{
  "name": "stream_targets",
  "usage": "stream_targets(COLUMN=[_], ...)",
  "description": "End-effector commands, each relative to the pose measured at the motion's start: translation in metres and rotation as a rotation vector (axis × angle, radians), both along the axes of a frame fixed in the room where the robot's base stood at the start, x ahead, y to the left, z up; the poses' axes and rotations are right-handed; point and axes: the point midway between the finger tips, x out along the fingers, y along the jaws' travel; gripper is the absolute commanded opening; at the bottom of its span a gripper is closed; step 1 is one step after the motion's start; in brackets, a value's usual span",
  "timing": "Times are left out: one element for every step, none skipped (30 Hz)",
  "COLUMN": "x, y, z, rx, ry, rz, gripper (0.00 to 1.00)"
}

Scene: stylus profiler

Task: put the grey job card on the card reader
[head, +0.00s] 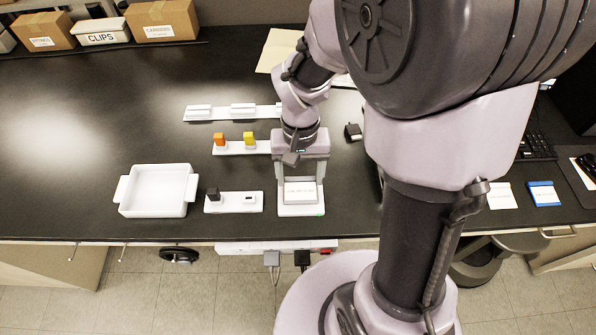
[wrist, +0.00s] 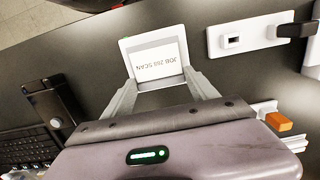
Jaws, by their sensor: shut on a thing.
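The grey job card (wrist: 146,46) carries a white label with printed text and lies flat between my fingertips; it also shows in the head view (head: 300,192). My gripper (head: 300,186) is shut on the card's two sides, with its fingers pointing down, as the wrist view (wrist: 161,78) shows too. The white card reader (head: 301,211) is directly beneath the card, near the table's front edge. Its white rim (wrist: 125,50) shows around the card in the wrist view. I cannot tell whether the card touches the reader. A small green light shows at the reader's front corner.
Left of the reader is a white fixture (head: 234,208) with a dark block, then a white tray (head: 157,192). Behind is a rack with orange (head: 219,140) and yellow (head: 249,139) blocks. A white card (head: 500,196) and a blue card (head: 543,194) lie at right.

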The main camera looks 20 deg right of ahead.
Motion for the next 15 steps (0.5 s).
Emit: stream_targets(x=[-0.0003,-0.0003,-0.0002,-0.0001,-0.0001,-0.0001,-0.0001,-0.0002,-0.0002,-0.0002,-0.0003,-0.0003,-0.0002,-0.0002,-0.0002], y=[-0.0002,-0.0002,-0.0003,-0.0003,-0.0003,-0.0004,-0.0004,-0.0004,-0.0004,-0.0005,-0.0005,-0.0005,-0.0005,-0.0005,-0.0005], z=[-0.014,-0.0149,-0.0135,-0.0121,-0.0115,-0.0111,-0.011,-0.0113,-0.0126,-0.0139,-0.015,-0.0148,-0.0143,-0.0141,-0.014], rx=[0.0,0.0,0.0,0.0,0.0,0.0,0.0,0.0,0.0,0.0,0.0,0.001,0.001,0.001,0.001], ry=[0.001,0.001,0.0,0.0,-0.001,-0.001,-0.001,-0.001,-0.001,0.0,0.0,-0.001,-0.001,-0.001,-0.001], rz=[0.0,0.0,-0.001,-0.001,-0.001,-0.001,-0.001,-0.001,-0.001,-0.001,-0.001,-0.001,-0.001,-0.001,-0.001], gripper=[0.3,0.3,0.3,0.3,0.3,0.3,0.3,0.3,0.3,0.3,0.3,0.71,0.77,0.83,0.89])
